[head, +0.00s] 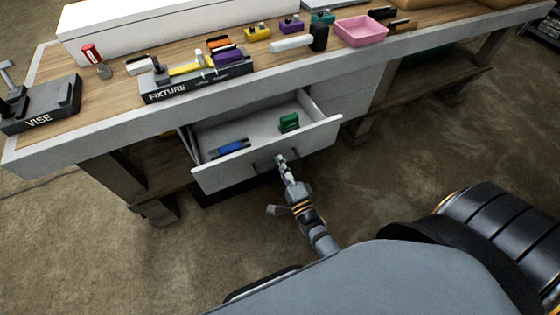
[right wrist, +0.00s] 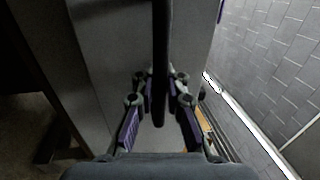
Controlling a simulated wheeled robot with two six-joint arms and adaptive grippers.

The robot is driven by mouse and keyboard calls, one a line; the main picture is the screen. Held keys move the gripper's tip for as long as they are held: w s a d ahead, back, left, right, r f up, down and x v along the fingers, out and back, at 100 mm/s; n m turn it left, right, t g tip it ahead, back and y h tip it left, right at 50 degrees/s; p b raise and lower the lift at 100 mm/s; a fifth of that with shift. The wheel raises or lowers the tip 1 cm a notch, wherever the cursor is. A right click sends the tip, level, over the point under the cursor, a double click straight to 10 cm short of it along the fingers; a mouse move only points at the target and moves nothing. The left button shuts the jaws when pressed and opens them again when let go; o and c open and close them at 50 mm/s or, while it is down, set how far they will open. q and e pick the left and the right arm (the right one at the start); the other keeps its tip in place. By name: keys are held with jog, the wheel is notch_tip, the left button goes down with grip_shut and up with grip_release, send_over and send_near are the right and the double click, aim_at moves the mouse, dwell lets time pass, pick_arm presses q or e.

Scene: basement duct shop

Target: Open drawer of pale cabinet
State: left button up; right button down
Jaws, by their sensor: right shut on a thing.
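The pale cabinet (head: 338,95) is under the workbench. Its top drawer (head: 225,180) stands pulled out, and its open inside shows a blue item (head: 232,147) at the left and a green item (head: 289,122) nearer the right. A dark bar handle (head: 260,167) is on the drawer front. My right gripper (head: 283,162) is at the handle's right part. In the right wrist view, the fingers of my right gripper (right wrist: 160,105) are on both sides of the dark handle bar (right wrist: 160,50), shut on it. My left gripper is not in view.
The workbench top (head: 110,95) carries a vise (head: 45,103), a fixture block (head: 195,85), a pink tray (head: 360,31) and several small tools. A bench leg (head: 118,175) stands left of the drawer. The floor (head: 420,150) in front right is clear.

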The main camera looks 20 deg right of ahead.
jog(key=c, duration=1.4)
grip_release()
jog(key=shift+f, duration=0.1)
jog(key=s, duration=0.4)
jog(key=s+f, duration=0.1)
jog(key=s, duration=0.3)
jog(key=s+f, duration=0.1)
jog(key=s, duration=0.2)
jog(key=shift+s+d+f, duration=0.1)
jog(key=shift+s+d, duration=0.1)
jog(key=shift+s, duration=0.2)
